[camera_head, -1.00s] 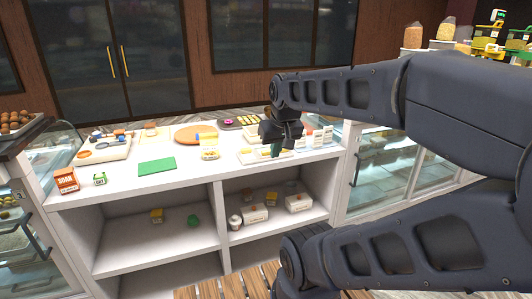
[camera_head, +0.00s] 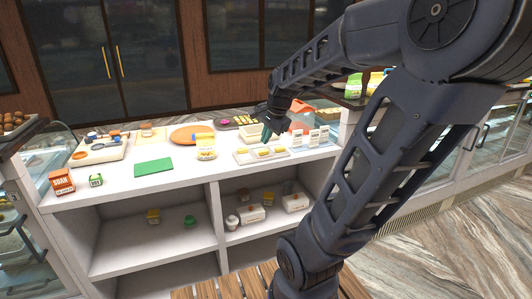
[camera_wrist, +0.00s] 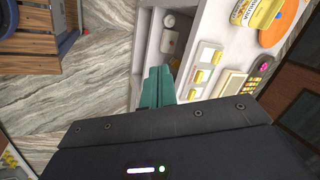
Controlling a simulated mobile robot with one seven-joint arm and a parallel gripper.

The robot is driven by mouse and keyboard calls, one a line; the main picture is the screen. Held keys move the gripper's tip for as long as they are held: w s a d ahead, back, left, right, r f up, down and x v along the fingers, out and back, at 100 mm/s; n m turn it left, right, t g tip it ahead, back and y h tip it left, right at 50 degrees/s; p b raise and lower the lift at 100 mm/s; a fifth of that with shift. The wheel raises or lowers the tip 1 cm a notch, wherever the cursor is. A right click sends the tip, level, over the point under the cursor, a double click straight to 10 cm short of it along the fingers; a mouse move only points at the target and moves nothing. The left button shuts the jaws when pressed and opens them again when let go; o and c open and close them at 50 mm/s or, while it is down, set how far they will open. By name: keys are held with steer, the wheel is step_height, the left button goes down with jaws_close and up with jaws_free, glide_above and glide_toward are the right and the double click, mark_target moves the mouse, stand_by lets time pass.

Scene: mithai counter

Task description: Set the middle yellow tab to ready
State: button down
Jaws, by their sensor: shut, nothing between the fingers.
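A white panel (camera_head: 240,160) with three yellow tabs in a row lies on the white counter, right of the middle. The middle yellow tab (camera_head: 264,153) sits between the other two; it also shows in the wrist view (camera_wrist: 200,76). I cannot tell the setting of any tab. My gripper (camera_head: 267,137) has teal fingers, shut and empty. In the head view it appears just behind and above the panel. In the wrist view the fingers (camera_wrist: 155,78) point up the picture, left of the tabs and apart from them.
White labelled cards (camera_head: 298,138) stand right of the panel. A yellow-and-white tub (camera_head: 206,148) stands to its left, with an orange disc (camera_head: 192,134) behind. A green mat (camera_head: 154,167) lies further left. Open shelves with small boxes (camera_head: 251,213) are below the counter top.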

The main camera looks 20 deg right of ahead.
mark_target(263, 153)
steer(key=w+d+f+m, duration=0.5)
steer(key=w+m, duration=0.4)
steer(key=m, duration=0.2)
steer(key=w+d+f+m+h, duration=0.1)
steer(key=w+d+f+m, duration=0.4)
steer(key=w+m, duration=0.5)
steer(key=shift+w+d+f+m+h, duration=0.3)
steer(key=shift+f+m, duration=0.4)
steer(key=shift+m, duration=0.5)
steer(key=shift+f, duration=0.1)
steer(key=x, duration=1)
steer(key=w, duration=0.3)
steer(key=shift+w, duration=0.5)
steer(key=shift+w, duration=3.05)
